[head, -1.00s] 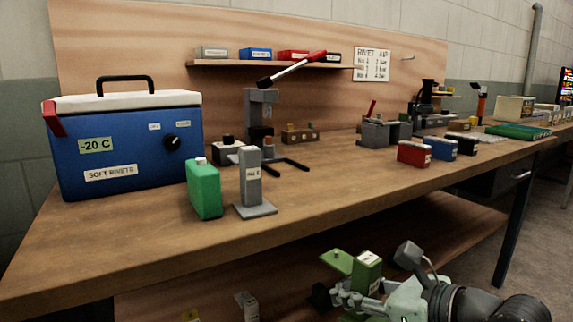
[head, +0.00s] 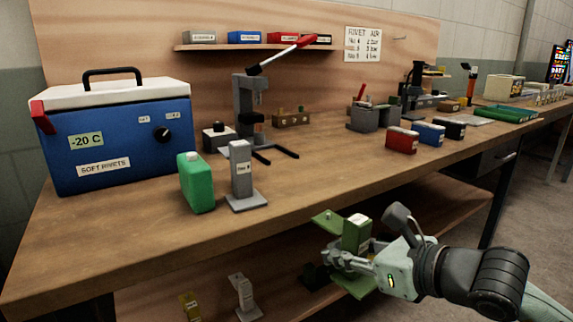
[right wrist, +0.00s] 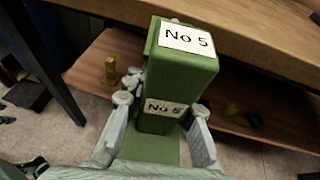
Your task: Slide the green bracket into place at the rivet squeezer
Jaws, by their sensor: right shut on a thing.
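The green bracket (head: 356,232) has a tall block on flat plates and a white label. My right gripper (head: 344,260) is shut around its block, holding it in front of the bench, below the top's front edge. In the right wrist view the bracket (right wrist: 185,75) shows "No 5" labels, with a finger of the gripper (right wrist: 160,116) on each side. The rivet squeezer (head: 249,105), a grey press with a red-tipped lever, stands towards the back of the bench. Two dark bars reach forward from its base. My left gripper is not in view.
A green bottle (head: 196,183) and a grey bracket (head: 241,178) stand in front of the squeezer. A blue cooler (head: 118,140) is at left. Red, blue and black boxes line the right. The front middle of the bench top (head: 310,180) is clear. Other brackets sit on the lower shelf.

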